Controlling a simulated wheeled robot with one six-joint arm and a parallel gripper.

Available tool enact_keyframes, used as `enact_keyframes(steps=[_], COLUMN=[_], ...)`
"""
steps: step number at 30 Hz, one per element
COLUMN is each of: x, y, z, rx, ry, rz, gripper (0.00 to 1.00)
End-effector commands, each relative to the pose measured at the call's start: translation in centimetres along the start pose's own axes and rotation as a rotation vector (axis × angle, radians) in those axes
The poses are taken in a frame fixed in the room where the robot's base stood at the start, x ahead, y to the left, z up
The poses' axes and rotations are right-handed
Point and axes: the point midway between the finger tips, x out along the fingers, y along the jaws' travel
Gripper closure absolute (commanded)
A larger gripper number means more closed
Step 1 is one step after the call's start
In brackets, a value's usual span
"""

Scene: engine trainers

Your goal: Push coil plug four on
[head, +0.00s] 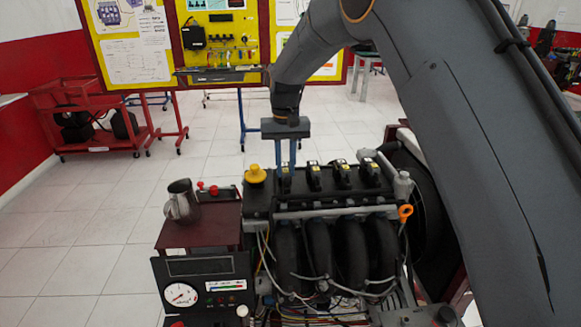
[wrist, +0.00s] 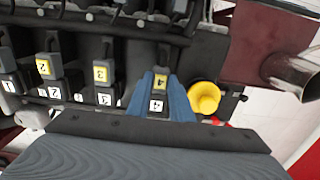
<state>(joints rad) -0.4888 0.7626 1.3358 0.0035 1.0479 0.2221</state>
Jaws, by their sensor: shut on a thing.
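Coil plug four (wrist: 157,105), a dark block with a white number label, sits between the blue fingers of my gripper (wrist: 164,92) in the wrist view. The gripper is shut on it. Coil four (wrist: 161,83), with a yellow label, is right against or just beyond the plug; I cannot tell whether a gap is left. In the head view my gripper (head: 285,165) points down at the left end of the coil row, by coil four (head: 285,182). The fingers partly hide the plug there.
Coils three (wrist: 100,73) and two (wrist: 43,67) stand in line beside it. A yellow oil cap (head: 255,174) is close on the other side. A metal jug (head: 181,201) stands on the dark red stand left of the engine. Black intake pipes (head: 350,250) are in front.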

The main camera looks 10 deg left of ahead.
Motion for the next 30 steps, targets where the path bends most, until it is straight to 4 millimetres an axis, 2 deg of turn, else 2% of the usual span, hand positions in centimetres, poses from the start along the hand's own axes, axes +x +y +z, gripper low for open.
enact_keyframes(steps=[8, 9, 12, 23, 30], x=[-0.1, -0.1, -0.1, -0.5, -4.0], y=[0.7, 0.8, 1.0, 1.1, 1.0], z=[-0.5, -0.5, -0.6, -0.5, -0.6], rx=[0.009, 0.010, 0.013, 0.014, 0.013], ry=[0.011, 0.011, 0.010, 0.008, 0.011], rz=[0.001, 0.001, 0.001, 0.001, 0.001], gripper=[1.00, 0.75, 0.61, 0.61, 0.61])
